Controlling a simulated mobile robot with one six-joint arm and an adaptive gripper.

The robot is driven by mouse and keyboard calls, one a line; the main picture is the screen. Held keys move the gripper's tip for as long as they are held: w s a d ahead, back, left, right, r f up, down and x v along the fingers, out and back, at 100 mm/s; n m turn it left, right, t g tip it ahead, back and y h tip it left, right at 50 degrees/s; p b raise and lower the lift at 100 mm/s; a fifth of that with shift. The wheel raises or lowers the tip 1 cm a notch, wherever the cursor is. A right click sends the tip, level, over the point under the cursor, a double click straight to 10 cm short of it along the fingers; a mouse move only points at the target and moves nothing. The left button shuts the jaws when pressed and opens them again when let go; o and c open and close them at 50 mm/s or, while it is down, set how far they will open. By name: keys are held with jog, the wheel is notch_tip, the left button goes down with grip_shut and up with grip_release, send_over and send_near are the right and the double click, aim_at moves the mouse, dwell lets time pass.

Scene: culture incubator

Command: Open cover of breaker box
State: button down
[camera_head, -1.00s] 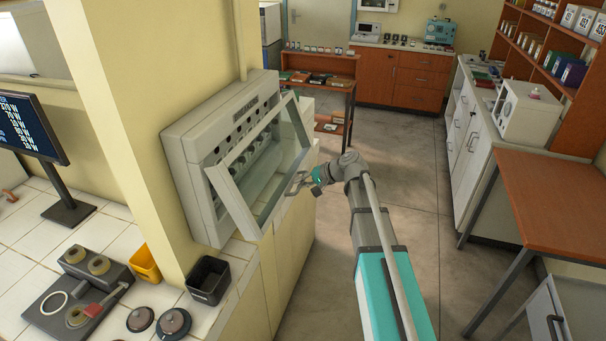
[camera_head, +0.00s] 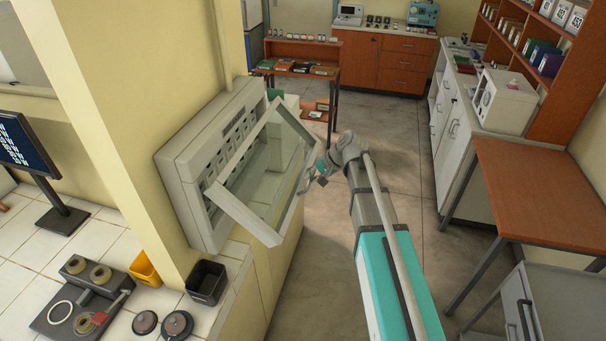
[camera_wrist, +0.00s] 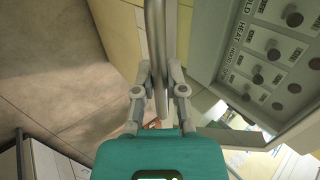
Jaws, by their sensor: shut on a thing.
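The breaker box (camera_head: 182,205) is a pale grey case on the yellow wall at left centre. Its cover (camera_head: 246,217), a clear pane in a pale frame, stands open at an angle out from the front. Rows of dark knobs show behind it, and the labelled knob panel (camera_wrist: 236,62) fills the right of the wrist view. My gripper (camera_head: 312,181) is at the cover's outer edge. In the wrist view its two fingers (camera_wrist: 157,76) are closed on a grey bar of the cover, which runs up between them. The exact contact is partly hidden.
A tiled counter (camera_head: 110,240) below the box holds a black bin (camera_head: 206,283) and a yellow bin (camera_head: 145,270). A wooden table (camera_head: 540,195) stands at right. The floor (camera_head: 400,150) between is clear.

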jog(key=d+r+p, duration=0.2)
jog(key=r+p, duration=0.4)
jog(key=s+d+r+p, duration=0.1)
jog(key=d+r+p, duration=0.1)
jog(key=r+p, duration=0.4)
jog(key=shift+d+r+p, duration=0.25)
jog(key=shift+r+p, duration=0.15)
jog(key=shift+r, duration=0.35)
jog(key=shift+s, duration=0.15)
jog(key=c, duration=0.7)
grip_release()
jog(key=shift+s, duration=0.1)
